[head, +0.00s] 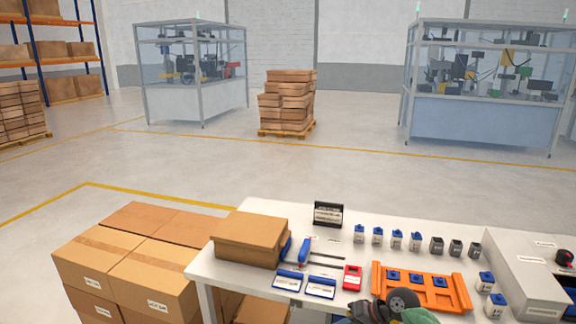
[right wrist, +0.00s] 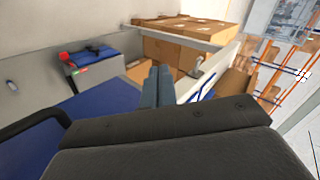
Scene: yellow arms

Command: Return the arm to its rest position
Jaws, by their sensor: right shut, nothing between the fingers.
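My right gripper (right wrist: 158,87) shows in the right wrist view as two grey-blue fingers close together, with nothing between them. It points away from the camera, with brown cartons (right wrist: 178,50) beyond its tips. The dark body of the gripper fills the lower part of that view.
A white table (head: 228,275) holds a carton (head: 250,238), an orange rack (head: 420,289) and several small blue-topped containers (head: 378,236). Stacked cartons (head: 140,262) stand left of the table. Open floor lies beyond.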

